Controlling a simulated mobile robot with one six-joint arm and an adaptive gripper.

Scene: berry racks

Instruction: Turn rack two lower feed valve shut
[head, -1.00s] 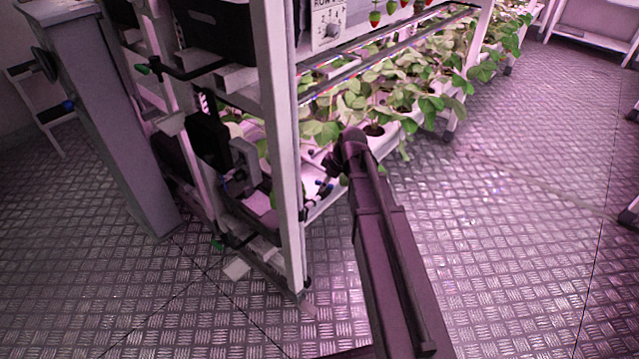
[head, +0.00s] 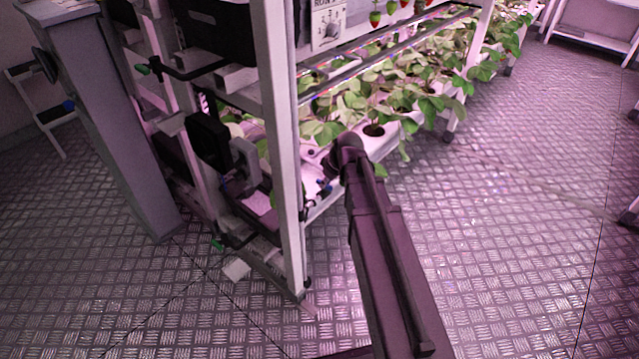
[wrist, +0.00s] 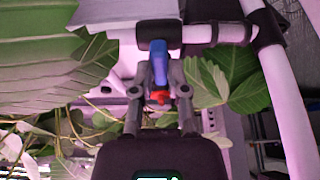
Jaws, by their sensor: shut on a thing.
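In the wrist view my gripper (wrist: 160,95) has its two grey fingers closed in on a small valve handle. The handle has a blue lever (wrist: 159,62) pointing up the picture and a red part (wrist: 160,97) between the fingertips. The valve sits below a black fitting (wrist: 160,33) on a white pipe (wrist: 228,32). In the head view my arm reaches to the corner post (head: 284,180) of the rack, where small blue parts (head: 325,188) show. The fingers are too small or hidden to make out there.
Strawberry plants (head: 400,85) fill the rack's lower shelf, and leaves (wrist: 225,75) lie close beside the valve. A curved white pipe (wrist: 287,100) runs down on the right. A grey column (head: 105,125) stands left of the rack. The metal floor (head: 530,200) on the right is clear.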

